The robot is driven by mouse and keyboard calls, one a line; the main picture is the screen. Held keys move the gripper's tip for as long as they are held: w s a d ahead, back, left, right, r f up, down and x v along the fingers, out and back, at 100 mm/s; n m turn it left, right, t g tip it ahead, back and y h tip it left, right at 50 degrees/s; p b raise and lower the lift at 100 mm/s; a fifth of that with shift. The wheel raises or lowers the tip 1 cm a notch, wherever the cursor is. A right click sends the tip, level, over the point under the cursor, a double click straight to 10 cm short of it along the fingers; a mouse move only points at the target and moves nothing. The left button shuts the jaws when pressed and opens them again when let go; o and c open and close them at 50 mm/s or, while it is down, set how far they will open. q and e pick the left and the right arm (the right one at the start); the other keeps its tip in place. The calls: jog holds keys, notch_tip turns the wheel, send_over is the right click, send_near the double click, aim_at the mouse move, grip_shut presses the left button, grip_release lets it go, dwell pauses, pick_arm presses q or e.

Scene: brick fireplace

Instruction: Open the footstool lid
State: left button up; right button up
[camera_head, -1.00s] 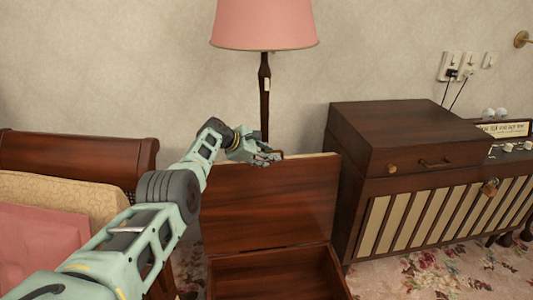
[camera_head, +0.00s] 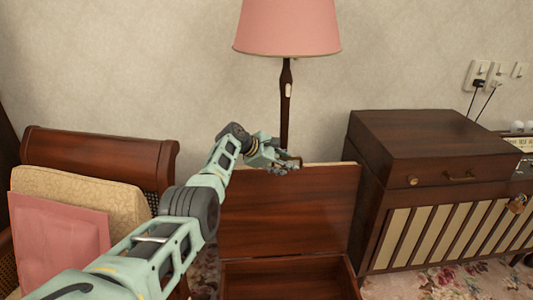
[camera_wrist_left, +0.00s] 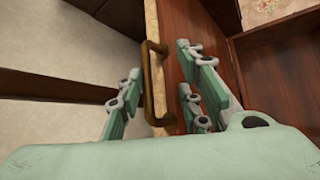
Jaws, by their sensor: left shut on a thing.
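The footstool lid (camera_head: 290,212) stands upright, hinged above the open wooden footstool box (camera_head: 285,282), whose inside shows below it. The lid's underside is reddish-brown wood, and a pale edge shows along its top. My left gripper (camera_head: 291,164) is at the top edge of the lid. In the left wrist view its fingers lie on either side of the lid's edge and a brass handle (camera_wrist_left: 147,85), and it is shut on the lid. The exact contact points are partly hidden. My right gripper is not in view.
A lamp (camera_head: 287,28) with a pink shade stands behind the lid, close to the wall. A wooden cabinet (camera_head: 440,140) stands to the right. A chair (camera_head: 105,150) with cushions is to the left. Flowered carpet (camera_head: 435,283) shows at the lower right.

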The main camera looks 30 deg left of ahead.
pick_arm(q)
jog(key=v, duration=1.1)
jog(key=shift+a+r, duration=0.2)
jog(key=shift+s, duration=0.1)
